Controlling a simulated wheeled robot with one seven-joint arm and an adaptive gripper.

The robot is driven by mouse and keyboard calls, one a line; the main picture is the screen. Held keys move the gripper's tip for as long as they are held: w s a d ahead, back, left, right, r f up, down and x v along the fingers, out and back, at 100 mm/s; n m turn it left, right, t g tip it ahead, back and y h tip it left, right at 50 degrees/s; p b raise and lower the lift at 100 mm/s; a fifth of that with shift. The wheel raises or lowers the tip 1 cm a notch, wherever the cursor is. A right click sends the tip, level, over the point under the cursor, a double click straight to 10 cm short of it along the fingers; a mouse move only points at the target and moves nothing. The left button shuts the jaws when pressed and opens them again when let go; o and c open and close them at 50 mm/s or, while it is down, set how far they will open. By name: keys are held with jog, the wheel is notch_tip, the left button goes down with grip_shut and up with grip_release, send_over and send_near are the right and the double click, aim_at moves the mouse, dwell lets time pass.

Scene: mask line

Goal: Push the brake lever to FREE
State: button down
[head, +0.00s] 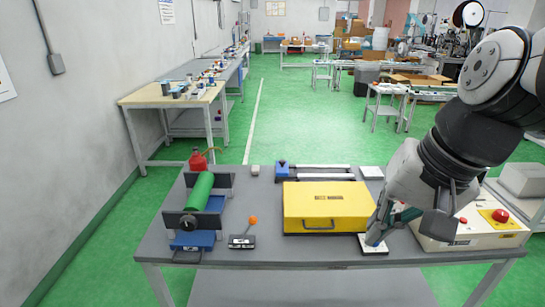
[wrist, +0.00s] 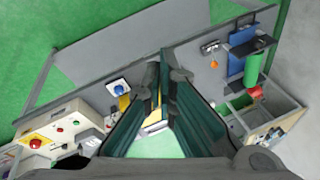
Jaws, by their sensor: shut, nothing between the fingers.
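The brake lever is a short lever with an orange ball knob (head: 252,221) on a small dark base with a pale label (head: 242,241). It stands near the front of the grey table, right of the green roll. The label's words are too small to read. The orange knob (wrist: 214,64) also shows right of centre in the wrist view. My gripper (head: 376,240) is shut and empty, low over the table's front right, well to the right of the lever. In the wrist view my gripper's fingers (wrist: 165,74) point toward the table, with the lever apart from them.
A yellow case (head: 328,203) lies between lever and gripper. A white plate with a blue button (head: 374,243) sits by my fingertips. A green roll (head: 200,191) in a stand is left of the lever. A control box with a red button (head: 500,215) is at right. The front strip is clear.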

jog(key=w+a+f+m+y+b, duration=0.2)
jog(key=w+f+m+y+b, duration=0.2)
jog(key=w+f+m, duration=0.4)
jog(key=w+a+f+m+g+y+b, duration=0.1)
jog(key=w+f+m+y+b, duration=0.4)
jog(key=w+f, duration=1.4)
jog(key=w+a+m+b, duration=0.1)
jog(key=w+m, duration=0.2)
jog(key=shift+w+a+f+b, duration=0.15)
jog(key=shift+a+f+b, duration=0.2)
jog(key=shift+a, duration=0.1)
send_near(248, 228)
jog(key=shift+a+f, duration=0.7)
jog(key=shift+f, duration=0.65)
jog(key=shift+w, duration=0.2)
jog(key=shift+r+p, duration=0.15)
jog(key=shift+p, duration=0.15)
jog(key=shift+a+r, duration=0.2)
jog(key=shift+a, duration=0.05)
